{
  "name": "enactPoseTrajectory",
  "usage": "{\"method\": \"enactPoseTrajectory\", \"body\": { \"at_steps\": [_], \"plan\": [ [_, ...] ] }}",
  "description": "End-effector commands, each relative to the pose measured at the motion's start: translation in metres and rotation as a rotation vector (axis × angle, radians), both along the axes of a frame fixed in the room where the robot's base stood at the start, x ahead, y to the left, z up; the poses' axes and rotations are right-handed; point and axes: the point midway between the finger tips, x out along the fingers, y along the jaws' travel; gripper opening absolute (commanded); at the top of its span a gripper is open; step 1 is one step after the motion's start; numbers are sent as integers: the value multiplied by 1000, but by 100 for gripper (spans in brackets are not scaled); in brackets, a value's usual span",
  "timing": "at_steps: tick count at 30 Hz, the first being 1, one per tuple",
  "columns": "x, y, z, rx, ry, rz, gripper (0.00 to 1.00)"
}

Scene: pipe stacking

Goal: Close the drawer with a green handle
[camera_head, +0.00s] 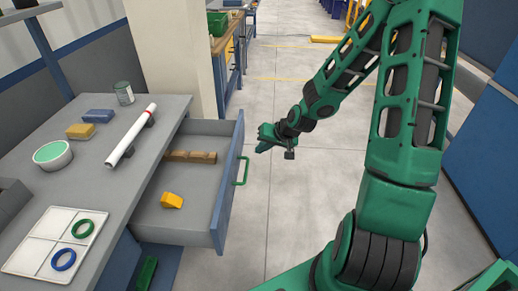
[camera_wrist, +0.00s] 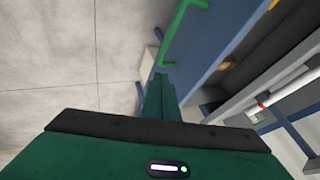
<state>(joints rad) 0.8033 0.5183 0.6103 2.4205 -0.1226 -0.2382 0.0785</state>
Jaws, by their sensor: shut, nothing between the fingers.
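The blue-fronted drawer (camera_head: 226,190) stands pulled out from the counter in the head view. Its green handle (camera_head: 242,170) is on the outer face. Inside lie a wooden piece (camera_head: 190,157) and a yellow block (camera_head: 172,200). My gripper (camera_head: 261,142) is shut and empty, to the right of the drawer front and apart from the handle. In the wrist view the green handle (camera_wrist: 180,35) and the blue drawer front (camera_wrist: 205,50) are beyond the gripper's fingers (camera_wrist: 160,85).
The grey counter (camera_head: 95,185) holds a white roll (camera_head: 130,137), a bowl (camera_head: 53,155), a can (camera_head: 124,93), sponge-like blocks and a white tray (camera_head: 30,240) with green and blue rings. The floor (camera_head: 300,195) right of the drawer is clear.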

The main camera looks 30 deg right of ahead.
Motion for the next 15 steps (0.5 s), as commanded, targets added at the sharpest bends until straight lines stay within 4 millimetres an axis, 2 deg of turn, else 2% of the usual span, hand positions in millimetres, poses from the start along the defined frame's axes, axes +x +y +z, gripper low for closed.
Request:
{"method": "enactPoseTrajectory", "body": {
  "at_steps": [15],
  "plan": [
    [40,17,-58,2,2,1,0]
  ]
}}
